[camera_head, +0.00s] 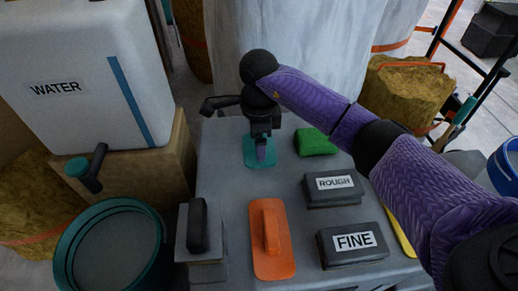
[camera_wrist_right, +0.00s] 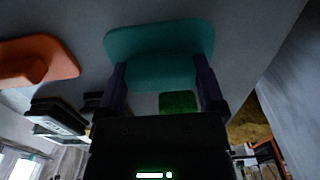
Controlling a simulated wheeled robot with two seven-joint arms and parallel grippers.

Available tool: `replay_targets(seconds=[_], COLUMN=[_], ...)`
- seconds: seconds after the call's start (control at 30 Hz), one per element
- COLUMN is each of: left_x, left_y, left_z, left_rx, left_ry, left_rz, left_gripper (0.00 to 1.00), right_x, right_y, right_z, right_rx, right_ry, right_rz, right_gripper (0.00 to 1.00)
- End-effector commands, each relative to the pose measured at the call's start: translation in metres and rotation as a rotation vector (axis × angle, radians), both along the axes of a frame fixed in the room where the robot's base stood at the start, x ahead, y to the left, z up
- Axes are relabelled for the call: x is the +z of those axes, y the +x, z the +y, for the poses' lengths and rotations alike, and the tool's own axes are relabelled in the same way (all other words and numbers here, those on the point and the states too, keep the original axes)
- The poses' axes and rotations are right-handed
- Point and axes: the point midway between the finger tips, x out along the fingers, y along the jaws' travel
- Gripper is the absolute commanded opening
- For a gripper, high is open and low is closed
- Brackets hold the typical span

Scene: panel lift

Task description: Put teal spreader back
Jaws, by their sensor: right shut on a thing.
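The teal spreader (camera_head: 257,160) is at the back of the grey worktop, with its flat teal plate level. My right gripper (camera_head: 263,143) points down over it and is shut on it, hiding its handle. In the right wrist view the spreader's plate (camera_wrist_right: 158,40) spans the space between the two fingers of the gripper (camera_wrist_right: 162,82). I cannot tell whether the plate touches the worktop or is held slightly above it. My left gripper is not in view.
On the worktop (camera_head: 225,170) are an orange float (camera_head: 270,240), a green block (camera_head: 316,142), a ROUGH block (camera_head: 331,195) and a FINE block (camera_head: 352,250). A WATER tank (camera_head: 90,70) and a teal-rimmed bucket (camera_head: 110,250) stand left. Clear worktop lies left of the spreader.

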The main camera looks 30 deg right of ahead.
Motion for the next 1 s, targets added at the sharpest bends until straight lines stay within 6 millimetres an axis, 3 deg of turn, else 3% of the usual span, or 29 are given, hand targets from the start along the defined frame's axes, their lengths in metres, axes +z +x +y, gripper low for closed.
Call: replay_targets(seconds=[0.03, 0.07, 0.13, 0.17, 0.43, 0.47, 0.5, 0.77, 0.87, 1.0], left_x=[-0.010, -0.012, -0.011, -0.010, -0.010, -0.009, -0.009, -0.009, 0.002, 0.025], left_y=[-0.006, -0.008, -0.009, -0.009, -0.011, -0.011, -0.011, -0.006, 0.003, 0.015], left_z=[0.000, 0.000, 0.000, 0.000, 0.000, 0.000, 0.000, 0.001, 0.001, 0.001], left_rx=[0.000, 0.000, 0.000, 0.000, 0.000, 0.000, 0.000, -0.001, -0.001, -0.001], left_ry=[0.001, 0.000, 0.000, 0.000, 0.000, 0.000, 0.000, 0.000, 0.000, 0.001], left_rz=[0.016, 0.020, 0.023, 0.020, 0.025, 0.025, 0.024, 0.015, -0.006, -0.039], left_gripper=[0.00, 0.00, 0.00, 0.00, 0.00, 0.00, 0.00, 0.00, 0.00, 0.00], right_x=[-0.021, -0.025, -0.025, -0.023, -0.024, -0.024, -0.024, -0.020, 0.003, 0.049], right_y=[0.000, 0.000, 0.000, 0.000, 0.000, 0.000, 0.000, 0.000, 0.001, 0.001], right_z=[0.000, 0.000, 0.000, 0.000, 0.000, 0.000, 0.000, 0.000, 0.000, -0.001], right_rx=[0.000, 0.000, 0.000, 0.000, 0.000, 0.000, 0.000, 0.000, 0.000, 0.000], right_ry=[0.001, 0.002, 0.001, 0.001, 0.000, 0.000, 0.000, 0.001, -0.001, -0.001], right_rz=[0.009, 0.008, 0.003, 0.000, 0.001, 0.001, 0.001, -0.002, -0.009, -0.012], right_gripper=[0.41, 0.41, 0.41, 0.33, 0.33, 0.92, 1.00, 1.00, 1.00, 1.00])
